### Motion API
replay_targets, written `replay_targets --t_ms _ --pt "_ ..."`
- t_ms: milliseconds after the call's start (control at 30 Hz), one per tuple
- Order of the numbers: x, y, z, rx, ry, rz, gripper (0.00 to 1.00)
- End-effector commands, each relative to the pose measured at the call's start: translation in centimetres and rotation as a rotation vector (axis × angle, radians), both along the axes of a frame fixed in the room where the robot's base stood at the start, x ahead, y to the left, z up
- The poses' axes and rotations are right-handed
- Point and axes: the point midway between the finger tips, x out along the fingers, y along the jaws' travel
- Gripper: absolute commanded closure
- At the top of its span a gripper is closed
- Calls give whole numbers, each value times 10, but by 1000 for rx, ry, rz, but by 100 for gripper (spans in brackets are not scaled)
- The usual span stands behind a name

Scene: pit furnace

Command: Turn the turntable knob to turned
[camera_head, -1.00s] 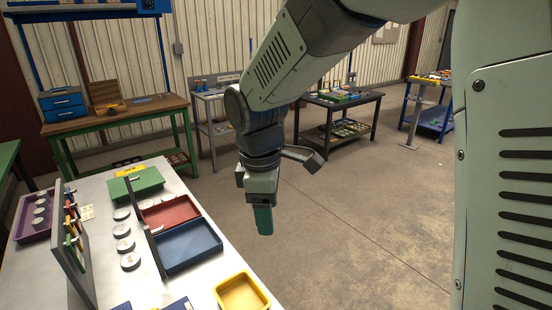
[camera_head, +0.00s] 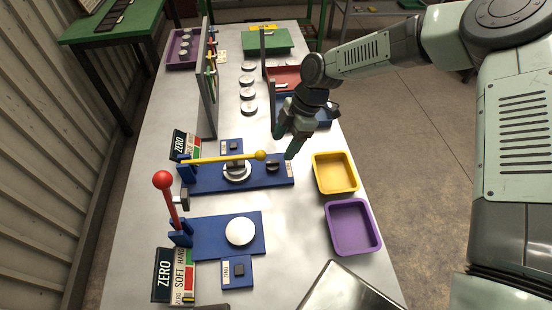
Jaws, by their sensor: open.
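A small dark knob (camera_head: 272,166) stands on a long blue base (camera_head: 207,178) in the middle of the table. It is probably the turntable knob, but I cannot read its turned angle. Left of it on the same base is a round silver disc (camera_head: 237,175) with a dark part on top. A yellow lever (camera_head: 215,158) with a ball end crosses above the base. My gripper (camera_head: 283,145) is open and empty, pointing down just above and behind the dark knob, apart from it as far as I can tell.
A red-knobbed lever (camera_head: 165,188) rises at the left beside a second blue base (camera_head: 207,243) with a white dome. A yellow tray (camera_head: 335,172) and a purple tray (camera_head: 352,227) lie at the right. An upright grey panel (camera_head: 207,90) stands behind.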

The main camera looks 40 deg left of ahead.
Motion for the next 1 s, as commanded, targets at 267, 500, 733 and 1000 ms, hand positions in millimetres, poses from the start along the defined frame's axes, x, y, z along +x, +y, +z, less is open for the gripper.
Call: replay_targets --t_ms 267,500,733,1000 --pt "-18 10 -48 -2 1 1 33" --pt "-24 14 -67 -2 0 -1 33" --pt "-24 14 -68 -1 0 -2 33" --pt "-24 14 -68 -1 0 -2 66"
